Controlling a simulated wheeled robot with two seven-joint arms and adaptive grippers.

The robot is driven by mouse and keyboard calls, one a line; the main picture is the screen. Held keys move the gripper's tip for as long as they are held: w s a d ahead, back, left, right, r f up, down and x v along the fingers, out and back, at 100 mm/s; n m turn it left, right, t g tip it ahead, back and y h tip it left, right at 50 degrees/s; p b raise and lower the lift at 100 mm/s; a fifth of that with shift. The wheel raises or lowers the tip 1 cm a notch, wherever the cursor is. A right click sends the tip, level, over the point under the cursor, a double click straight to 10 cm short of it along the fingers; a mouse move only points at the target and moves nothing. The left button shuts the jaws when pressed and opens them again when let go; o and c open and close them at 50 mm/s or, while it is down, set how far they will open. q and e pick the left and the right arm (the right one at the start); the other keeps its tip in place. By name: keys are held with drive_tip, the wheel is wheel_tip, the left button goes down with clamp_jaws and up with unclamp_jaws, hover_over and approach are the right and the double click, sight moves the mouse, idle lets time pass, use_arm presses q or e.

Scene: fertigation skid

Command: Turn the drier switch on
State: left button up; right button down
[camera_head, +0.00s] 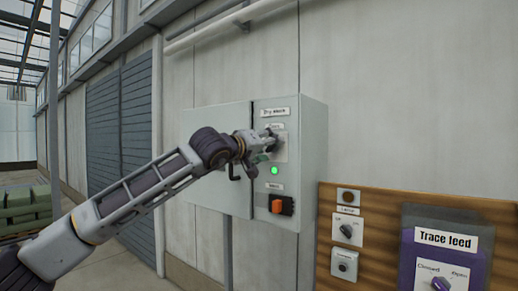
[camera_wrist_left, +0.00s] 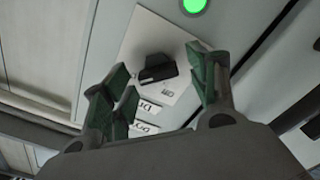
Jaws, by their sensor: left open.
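The drier switch, a black rotary knob (camera_wrist_left: 157,68) on a pale plate, shows in the left wrist view between my open fingers. The fingers are green-padded and apart on either side of it; I cannot tell whether they touch it. In the head view my left gripper (camera_head: 266,142) is at the upper part of the grey cabinet (camera_head: 313,150) and hides the knob. Part of the plate (camera_head: 282,150) shows beside it. In the left wrist view the gripper (camera_wrist_left: 160,72) points at the plate. My right gripper is not in view.
A lit green lamp (camera_head: 274,170) and an orange switch (camera_head: 277,206) sit lower on the cabinet. A wooden board (camera_head: 379,235) at right carries small switches and a purple "Trace feed" box (camera_head: 446,214). A black handle (camera_head: 251,171) projects from the cabinet below my gripper.

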use_arm(q)
drive_tip(key=v, duration=1.2)
idle(0.3)
drive_tip(key=shift+d+f, duration=0.1)
idle(0.4)
